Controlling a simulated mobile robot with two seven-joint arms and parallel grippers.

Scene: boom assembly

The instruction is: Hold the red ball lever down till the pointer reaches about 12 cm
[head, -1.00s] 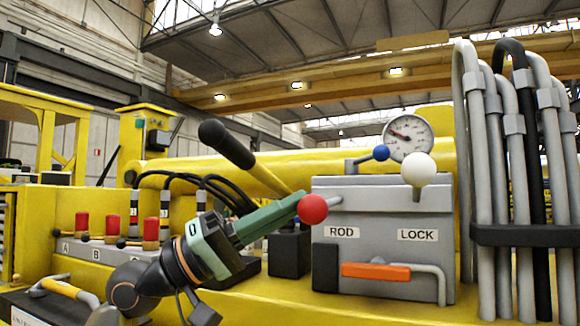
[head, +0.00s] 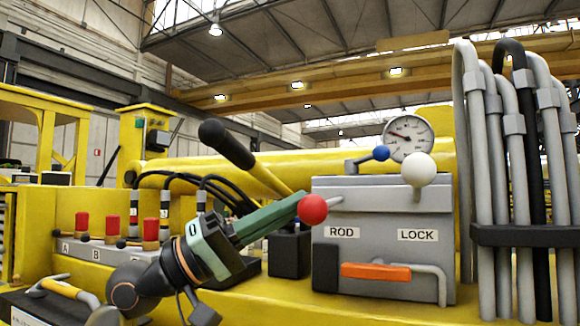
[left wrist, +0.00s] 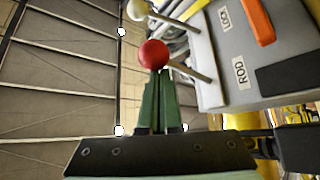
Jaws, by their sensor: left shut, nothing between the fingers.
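The red ball lever (head: 312,209) sticks out from the left side of a grey box (head: 385,270) marked ROD and LOCK. My left gripper (head: 298,205) is shut, with its green fingertips right at the ball and nothing held between them. The red ball also shows in the left wrist view (left wrist: 153,54), just beyond the closed fingertips (left wrist: 155,76); I cannot tell whether they touch it. A round dial with a pointer (head: 408,138) stands above the box; its needle points to the upper left, and its figures are too small to read. My right gripper is not in view.
A white ball lever (head: 418,170) and a blue ball lever (head: 381,153) stand on top of the box. An orange handle (head: 375,271) is on its front. Grey pipes (head: 490,190) stand close at the right. Several red-topped levers (head: 112,228) are at the left.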

